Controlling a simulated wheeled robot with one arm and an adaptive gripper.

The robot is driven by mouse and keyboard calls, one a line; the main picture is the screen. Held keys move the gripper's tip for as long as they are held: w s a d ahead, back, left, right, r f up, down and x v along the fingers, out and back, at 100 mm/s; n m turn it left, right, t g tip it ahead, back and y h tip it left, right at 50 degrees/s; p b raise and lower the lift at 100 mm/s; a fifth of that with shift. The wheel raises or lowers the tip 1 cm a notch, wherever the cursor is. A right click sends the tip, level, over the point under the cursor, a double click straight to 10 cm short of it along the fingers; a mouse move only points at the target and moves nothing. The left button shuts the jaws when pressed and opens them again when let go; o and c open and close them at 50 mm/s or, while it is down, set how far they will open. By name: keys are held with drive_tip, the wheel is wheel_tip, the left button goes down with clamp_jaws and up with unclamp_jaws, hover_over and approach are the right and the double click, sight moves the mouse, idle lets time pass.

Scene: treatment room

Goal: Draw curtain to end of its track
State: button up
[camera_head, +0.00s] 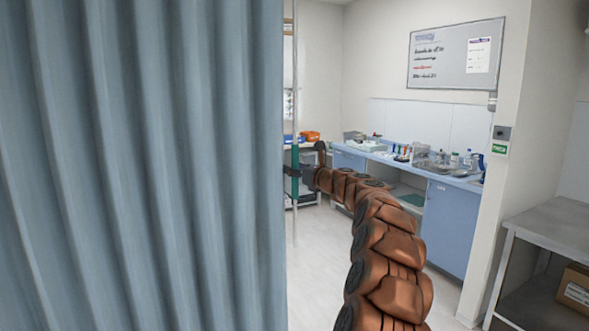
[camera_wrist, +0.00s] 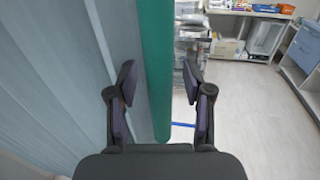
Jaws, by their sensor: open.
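The blue-grey curtain (camera_head: 140,170) hangs in folds and fills the left half of the head view. It also shows at the left of the wrist view (camera_wrist: 50,70). A thin pale rod (camera_head: 295,60) hangs beside the curtain's right edge, with a teal grip section (camera_head: 295,157) on it. My gripper (camera_head: 291,172) is at that teal section, partly hidden by the curtain edge. In the wrist view my gripper (camera_wrist: 159,82) is open, with the teal grip (camera_wrist: 155,60) upright between its fingers. A gap shows on the right side; contact on the left is unclear. The curtain track is out of view.
A blue counter (camera_head: 452,225) with bottles and trays stands along the back wall. A metal table (camera_head: 560,225) with a cardboard box (camera_head: 575,290) below is at the right. A shelf trolley (camera_head: 305,185) stands behind my gripper. Floor between is clear.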

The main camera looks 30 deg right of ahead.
clamp_jaws()
idle(0.5)
drive_tip(key=shift+a, duration=0.15)
